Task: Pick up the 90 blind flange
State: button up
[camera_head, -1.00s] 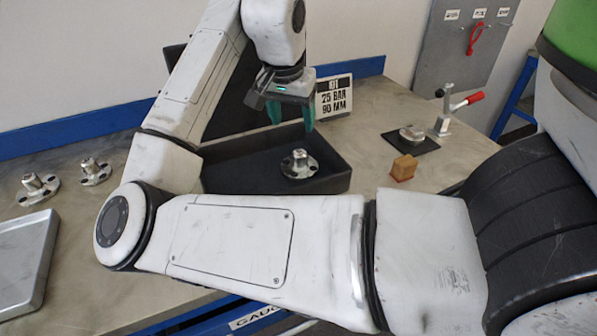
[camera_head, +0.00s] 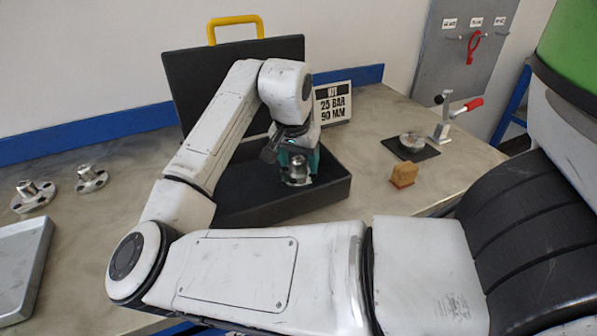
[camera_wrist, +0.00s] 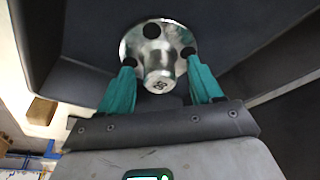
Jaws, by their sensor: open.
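A silver flange with a raised round stub and dark bolt holes (camera_head: 297,178) lies in the black case (camera_head: 335,190); it also shows in the wrist view (camera_wrist: 160,60). No size marking on it can be read. My gripper (camera_head: 297,163) is low over the flange in the case. In the wrist view my gripper (camera_wrist: 160,72) is open, with one teal finger on each side of the stub. The fingertips overlap the flange's edge in the picture; I cannot tell whether they touch it.
Two similar flanges (camera_head: 92,179) (camera_head: 32,196) stand at left on the table, behind a grey tray (camera_head: 25,262). A sign reading 25 BAR 90 MM (camera_head: 333,103) is behind the case. A wooden block (camera_head: 404,171) and a red-handled clamp (camera_head: 447,118) are at right.

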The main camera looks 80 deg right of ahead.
grip_shut()
dwell(0.6)
